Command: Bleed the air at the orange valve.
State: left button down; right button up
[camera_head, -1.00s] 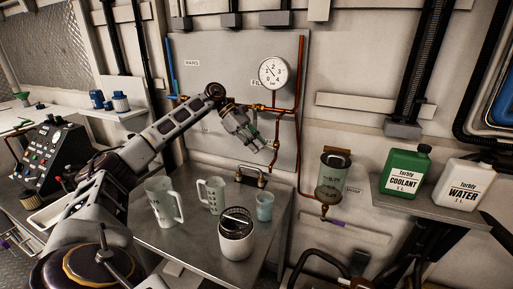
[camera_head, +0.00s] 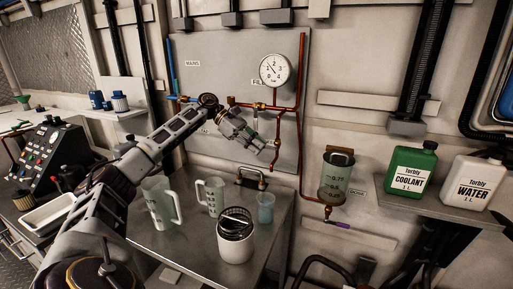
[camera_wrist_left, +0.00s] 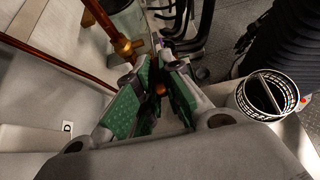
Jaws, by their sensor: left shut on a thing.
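My left gripper (camera_head: 258,147) is at the copper pipework below the round pressure gauge (camera_head: 275,70). In the left wrist view its green-padded fingers (camera_wrist_left: 158,92) are shut on a small orange-brown piece (camera_wrist_left: 160,89), which looks like the orange valve. The fingers hide most of it, so I cannot tell how its handle is turned. Copper pipe (camera_head: 301,100) runs up the panel beside the gripper. A clear cup (camera_head: 265,207) stands on the bench below the gripper. My right gripper is not in view.
A white strainer pot (camera_head: 236,247) and two measuring jugs, one nearer (camera_head: 160,212) and one farther (camera_head: 210,196), stand on the bench. A sight vessel (camera_head: 336,178) with a purple-handled valve (camera_head: 337,224) hangs to the right. Coolant (camera_head: 410,172) and water (camera_head: 470,182) bottles stand on a shelf.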

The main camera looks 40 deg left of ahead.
pick_arm(q)
jog(key=shift+f, duration=0.15)
jog(key=c, duration=1.6)
grip_release()
jog(key=shift+o, duration=0.2)
jog(key=v, duration=1.2)
jog(key=shift+f, duration=0.15)
